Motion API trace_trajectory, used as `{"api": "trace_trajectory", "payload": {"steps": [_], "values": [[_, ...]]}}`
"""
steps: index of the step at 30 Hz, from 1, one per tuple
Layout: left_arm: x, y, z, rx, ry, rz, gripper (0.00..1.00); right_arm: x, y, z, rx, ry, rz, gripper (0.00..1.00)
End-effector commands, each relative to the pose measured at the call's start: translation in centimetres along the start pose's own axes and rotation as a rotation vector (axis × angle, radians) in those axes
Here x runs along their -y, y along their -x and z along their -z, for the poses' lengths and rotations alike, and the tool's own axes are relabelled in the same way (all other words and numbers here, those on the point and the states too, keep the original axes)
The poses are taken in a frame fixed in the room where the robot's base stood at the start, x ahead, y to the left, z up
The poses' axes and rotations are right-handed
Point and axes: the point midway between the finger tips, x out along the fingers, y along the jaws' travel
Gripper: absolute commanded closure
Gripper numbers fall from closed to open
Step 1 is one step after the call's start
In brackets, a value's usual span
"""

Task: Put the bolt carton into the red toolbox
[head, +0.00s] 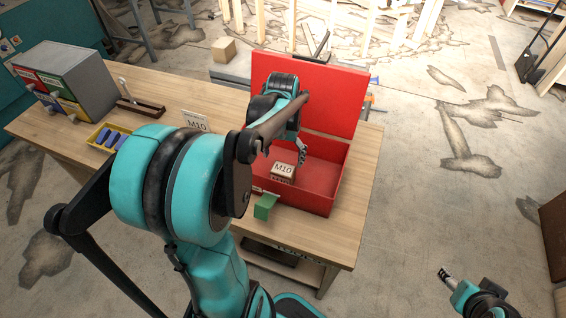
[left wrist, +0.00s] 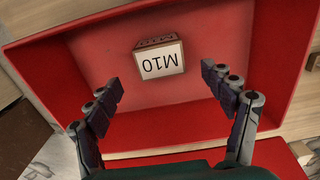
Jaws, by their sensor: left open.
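The bolt carton (head: 283,171), a small brown box with a white M10 label, is inside the red toolbox (head: 325,197), whose lid stands open at the back. In the left wrist view the carton (left wrist: 159,60) rests on the toolbox floor, near the far wall in that picture. My left gripper (head: 301,155) is over the toolbox interior with its fingers spread wide. The fingers appear on either side of the carton in the wrist view, with visible gaps and no contact. My right gripper (head: 446,277) is at the lower right, away from the table; its finger opening is too small to judge.
The wooden workbench (head: 340,235) carries a green block (head: 265,206) in front of the toolbox and a white M10 card (head: 195,121). A grey drawer cabinet (head: 78,78), a yellow tray (head: 108,137) and a brown rack (head: 140,108) stand at left.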

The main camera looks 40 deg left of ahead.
Motion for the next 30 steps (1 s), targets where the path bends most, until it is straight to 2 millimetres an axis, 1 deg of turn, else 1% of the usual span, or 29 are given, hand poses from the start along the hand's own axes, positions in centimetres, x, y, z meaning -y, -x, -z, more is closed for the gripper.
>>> {"api": "trace_trajectory", "payload": {"steps": [1, 3, 7, 10, 11, 14, 18, 21, 25, 27, 30], "values": [[0.0, 1.1, 0.0, 0.000, 0.000, 0.000, 0.18, 0.0, 0.4, 0.3, 0.000, 0.000, 0.000, 0.42], [0.0, 2.0, 0.0, 0.000, 0.000, 0.000, 0.18, 0.0, 0.7, 0.5, 0.000, 0.000, 0.000, 0.42], [-0.1, 2.9, -0.1, -0.004, -0.002, 0.000, 0.18, 0.0, 0.8, 0.6, 0.000, 0.000, 0.000, 0.42], [-1.2, 3.6, -0.7, -0.035, -0.020, 0.004, 0.18, 0.0, 0.8, 0.6, 0.000, 0.000, 0.000, 0.42], [-1.9, 3.9, -1.0, -0.052, -0.030, 0.005, 0.18, 0.0, 0.8, 0.6, 0.000, 0.000, 0.000, 0.42], [-4.6, 4.8, -2.7, -0.141, -0.078, 0.009, 0.18, 0.0, 0.8, 0.6, 0.000, 0.000, 0.000, 0.42], [-8.9, 5.8, -5.9, -0.305, -0.160, -0.003, 0.18, 0.0, 0.8, 0.6, 0.000, 0.000, 0.000, 0.42], [-11.4, 5.9, -8.1, -0.416, -0.212, -0.026, 0.18, 0.0, 0.8, 0.6, 0.000, 0.000, 0.000, 0.42], [-13.7, 5.7, -10.2, -0.529, -0.263, -0.060, 0.18, 0.0, 0.8, 0.6, 0.000, 0.000, 0.000, 0.42], [-14.4, 5.5, -11.0, -0.571, -0.281, -0.075, 0.18, 0.0, 0.8, 0.6, 0.000, 0.000, 0.000, 0.42], [-15.0, 5.4, -11.5, -0.605, -0.295, -0.089, 0.18, 0.0, 0.8, 0.6, 0.000, 0.000, 0.000, 0.42]]}}
